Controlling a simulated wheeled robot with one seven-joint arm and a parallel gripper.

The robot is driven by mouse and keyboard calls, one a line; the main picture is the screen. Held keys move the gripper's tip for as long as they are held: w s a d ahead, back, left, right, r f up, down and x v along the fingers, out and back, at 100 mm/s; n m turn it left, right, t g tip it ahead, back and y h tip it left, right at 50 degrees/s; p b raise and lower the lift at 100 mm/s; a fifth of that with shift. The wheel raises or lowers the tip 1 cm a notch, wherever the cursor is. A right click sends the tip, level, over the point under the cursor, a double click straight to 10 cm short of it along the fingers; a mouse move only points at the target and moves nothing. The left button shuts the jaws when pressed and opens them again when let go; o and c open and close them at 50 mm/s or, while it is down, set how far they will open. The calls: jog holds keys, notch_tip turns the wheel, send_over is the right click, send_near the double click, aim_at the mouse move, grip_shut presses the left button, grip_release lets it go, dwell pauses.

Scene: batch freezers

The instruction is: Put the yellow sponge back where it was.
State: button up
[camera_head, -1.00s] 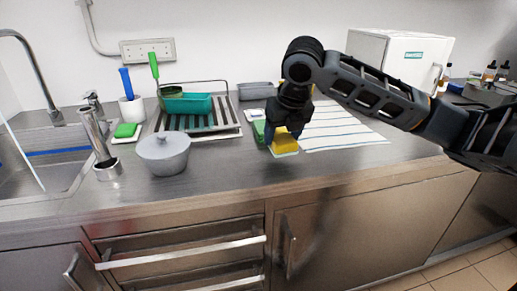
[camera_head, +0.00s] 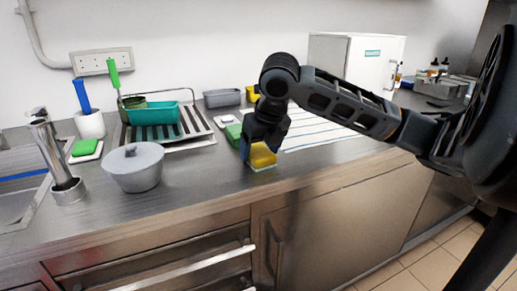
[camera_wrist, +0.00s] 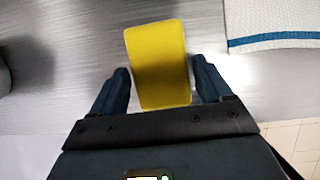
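The yellow sponge (camera_head: 262,155), with a pale blue-green underside, is at my gripper (camera_head: 258,148) over the front part of the steel counter. A green sponge (camera_head: 233,133) lies just behind and left of my gripper. Another yellow item (camera_head: 252,93) shows behind my arm, partly hidden.
A grey lidded bowl (camera_head: 136,168) stands to the left. Behind it are a drying rack (camera_head: 190,125) with a teal tray (camera_head: 153,115), and a green scrubber (camera_head: 85,148). A striped cloth (camera_head: 315,130) lies right of my gripper. The counter between bowl and gripper is clear.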

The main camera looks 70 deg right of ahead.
jog(key=shift+o, duration=0.9)
jog(key=shift+f, duration=0.2)
jog(key=v, duration=0.7)
jog(key=shift+w+a+r, duration=0.15)
jog(key=shift+a+r, duration=0.1)
jog(key=shift+r, duration=0.15)
